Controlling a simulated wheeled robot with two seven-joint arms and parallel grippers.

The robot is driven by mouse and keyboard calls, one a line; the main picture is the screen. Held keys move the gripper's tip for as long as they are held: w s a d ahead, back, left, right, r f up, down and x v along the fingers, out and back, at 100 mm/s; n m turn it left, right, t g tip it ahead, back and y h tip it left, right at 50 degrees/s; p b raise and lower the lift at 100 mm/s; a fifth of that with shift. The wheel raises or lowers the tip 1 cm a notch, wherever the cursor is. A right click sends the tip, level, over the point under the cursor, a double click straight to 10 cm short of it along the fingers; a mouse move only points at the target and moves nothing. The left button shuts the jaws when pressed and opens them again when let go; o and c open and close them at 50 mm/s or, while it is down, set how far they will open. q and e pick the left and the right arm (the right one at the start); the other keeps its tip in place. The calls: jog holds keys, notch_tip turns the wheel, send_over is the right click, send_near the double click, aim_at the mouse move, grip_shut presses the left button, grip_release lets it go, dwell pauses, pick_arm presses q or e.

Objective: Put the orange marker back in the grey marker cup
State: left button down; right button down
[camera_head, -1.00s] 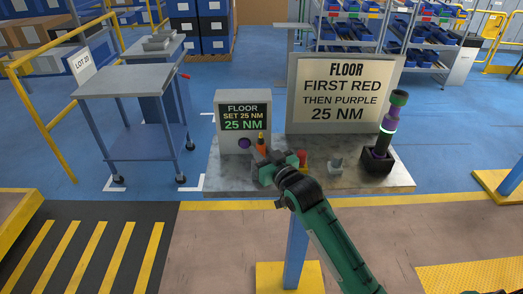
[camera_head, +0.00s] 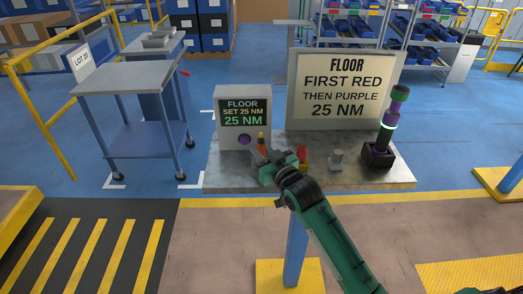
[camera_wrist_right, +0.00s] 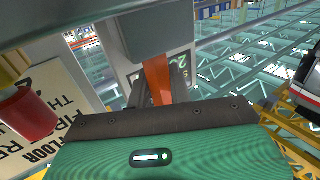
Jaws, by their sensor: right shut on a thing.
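My right gripper (camera_head: 264,161) is over the left part of the grey bench. It is shut on the orange marker (camera_head: 262,147), which stands up from the jaws in front of the "25 NM" box. In the right wrist view the marker (camera_wrist_right: 157,78) shows as an orange strip between the jaws. A grey block (camera_wrist_right: 155,25) lies just beyond it there; I cannot tell whether this is the cup. In the head view a small grey upright piece (camera_head: 337,157), possibly the marker cup, stands on the bench to the right of the gripper. My left gripper is out of view.
A red and yellow piece (camera_head: 303,156) stands just right of my gripper. The "25 NM" box (camera_head: 228,141) and a large sign (camera_head: 333,121) stand behind. A dark holder (camera_head: 378,158) with a tall tool (camera_head: 390,125) is at the bench's right end.

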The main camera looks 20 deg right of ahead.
jog(key=shift+f, duration=0.55)
jog(key=c, duration=1.2)
grip_release()
jog(key=shift+p+v, duration=0.35)
jog(key=shift+v, duration=0.75)
jog(key=shift+p+v, duration=0.85)
jog(key=shift+v, duration=1.55)
jog(key=shift+r, duration=0.1)
